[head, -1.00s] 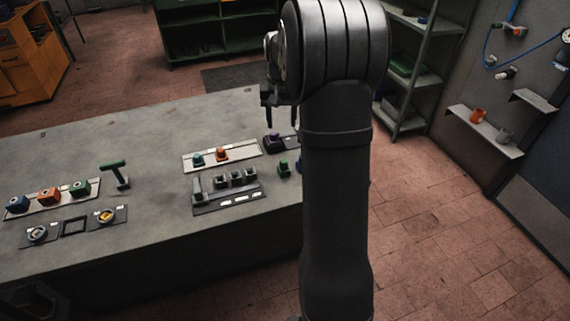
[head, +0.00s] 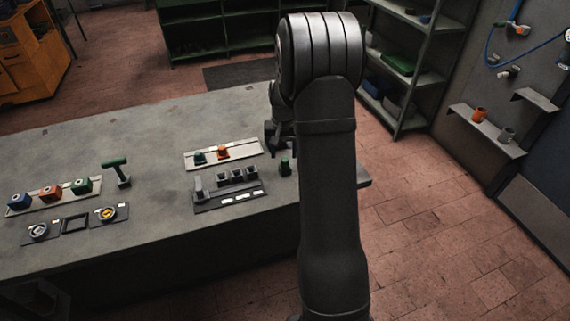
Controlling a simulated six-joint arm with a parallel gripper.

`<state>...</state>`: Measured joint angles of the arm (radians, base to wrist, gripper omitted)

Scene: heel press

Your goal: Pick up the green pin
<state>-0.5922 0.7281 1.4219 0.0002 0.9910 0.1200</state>
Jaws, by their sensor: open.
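A small dark green upright piece (head: 285,165), which may be the green pin, stands on the bench right of the slotted dark rack. Another green piece (head: 199,157) stands at the left of the pale tray, beside an orange one; I cannot tell for sure which is the pin. My gripper (head: 276,137) is open and low over the bench, just behind the upright green piece in the picture and right of the pale tray. My own arm hides much of it, and its fingertips are hard to make out.
The pale tray (head: 249,148) holds the orange piece (head: 223,152). The dark rack (head: 205,207) has several square sockets. At left are a green T-handle (head: 115,164), blue, orange and green blocks on a strip, and two round fixtures. The back of the bench (head: 150,120) is clear.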

